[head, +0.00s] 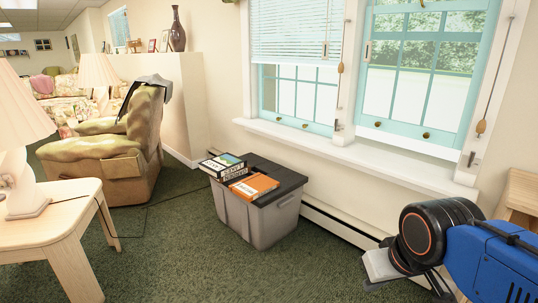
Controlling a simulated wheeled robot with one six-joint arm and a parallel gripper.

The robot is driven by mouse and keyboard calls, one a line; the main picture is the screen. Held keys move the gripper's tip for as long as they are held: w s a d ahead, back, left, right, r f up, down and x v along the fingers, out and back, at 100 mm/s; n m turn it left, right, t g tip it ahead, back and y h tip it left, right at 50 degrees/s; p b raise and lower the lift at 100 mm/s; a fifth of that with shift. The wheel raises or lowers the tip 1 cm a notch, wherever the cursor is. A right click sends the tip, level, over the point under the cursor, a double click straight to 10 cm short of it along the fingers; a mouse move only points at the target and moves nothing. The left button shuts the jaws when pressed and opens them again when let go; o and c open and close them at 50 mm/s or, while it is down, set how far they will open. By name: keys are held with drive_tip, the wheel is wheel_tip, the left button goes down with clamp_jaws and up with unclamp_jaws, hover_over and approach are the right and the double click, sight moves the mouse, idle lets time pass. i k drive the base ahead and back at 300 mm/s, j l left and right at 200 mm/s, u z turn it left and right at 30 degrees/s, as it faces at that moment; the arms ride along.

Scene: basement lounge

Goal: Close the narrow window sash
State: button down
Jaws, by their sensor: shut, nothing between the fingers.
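Two teal-framed window sashes sit side by side in the white frame in the head view. The left sash (296,127) has a white blind over its upper part. The right sash (410,132) shows larger, with brass-coloured knobs on its bottom rail. I cannot tell which one is the narrow sash, or how far either stands open. My gripper (383,266) is at the lower right, below and in front of the sill, apart from both sashes. It is shut and empty, partly hidden behind my wrist.
A white sill (365,158) juts out under the windows. A grey bin (262,222) with a dark lid, books (222,165) and an orange box (254,186) stands below. A wooden table (50,228), lamp (20,185) and armchair (110,165) are left. Green carpet is clear in front.

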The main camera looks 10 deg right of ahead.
sight(443, 138)
drive_tip(key=i+j+z, duration=0.25)
drive_tip(key=i, duration=0.25)
drive_tip(key=i+j+z, duration=0.3)
drive_tip(key=i, duration=0.25)
